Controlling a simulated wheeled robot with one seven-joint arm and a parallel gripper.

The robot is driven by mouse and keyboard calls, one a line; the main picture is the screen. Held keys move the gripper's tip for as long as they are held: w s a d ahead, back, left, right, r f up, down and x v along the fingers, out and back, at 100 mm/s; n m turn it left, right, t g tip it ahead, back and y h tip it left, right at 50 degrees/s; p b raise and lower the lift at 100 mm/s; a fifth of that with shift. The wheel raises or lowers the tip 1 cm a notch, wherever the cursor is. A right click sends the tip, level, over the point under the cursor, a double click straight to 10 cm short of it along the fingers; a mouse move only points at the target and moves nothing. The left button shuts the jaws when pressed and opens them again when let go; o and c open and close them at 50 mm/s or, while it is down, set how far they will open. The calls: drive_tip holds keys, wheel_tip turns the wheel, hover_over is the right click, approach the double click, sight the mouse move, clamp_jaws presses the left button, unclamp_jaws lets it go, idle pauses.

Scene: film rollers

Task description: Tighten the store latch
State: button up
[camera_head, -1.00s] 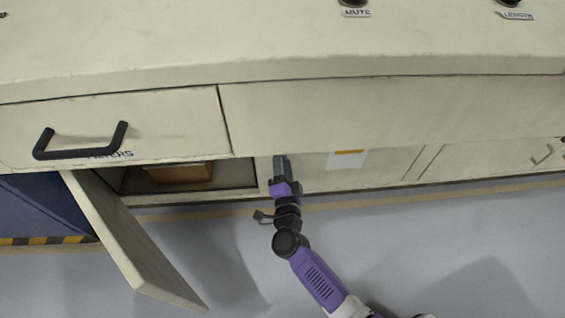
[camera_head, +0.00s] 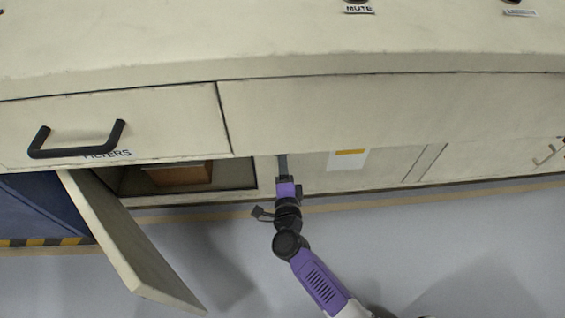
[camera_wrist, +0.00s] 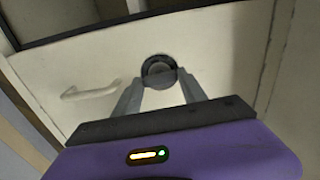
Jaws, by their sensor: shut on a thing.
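The latch, a round dark knob with a grey centre (camera_wrist: 159,69), sits on a cream cabinet front in the wrist view. My gripper (camera_wrist: 160,84) has one finger on each side of the knob and is shut on it. The fingertips hide the knob's lower edges. In the head view my gripper (camera_head: 282,164) reaches the cabinet front below the overhanging counter, just right of the open compartment. The latch itself is hidden there.
A cabinet door (camera_head: 130,240) hangs open at left, with a brown box (camera_head: 178,174) inside the compartment. Above is a drawer with a black handle (camera_head: 78,150), labelled FILTERS. A pale handle (camera_wrist: 90,89) is left of the knob. The grey floor (camera_head: 440,240) at right is clear.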

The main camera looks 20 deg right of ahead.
drive_tip(key=o, duration=1.4)
drive_tip(key=shift+c, duration=0.2)
drive_tip(key=shift+s, duration=0.1)
drive_tip(key=p+v, duration=0.2)
drive_tip(key=v, duration=0.5)
drive_tip(key=shift+s+p, duration=0.3)
drive_tip(key=shift+p, duration=0.05)
drive_tip(key=shift+a, duration=0.15)
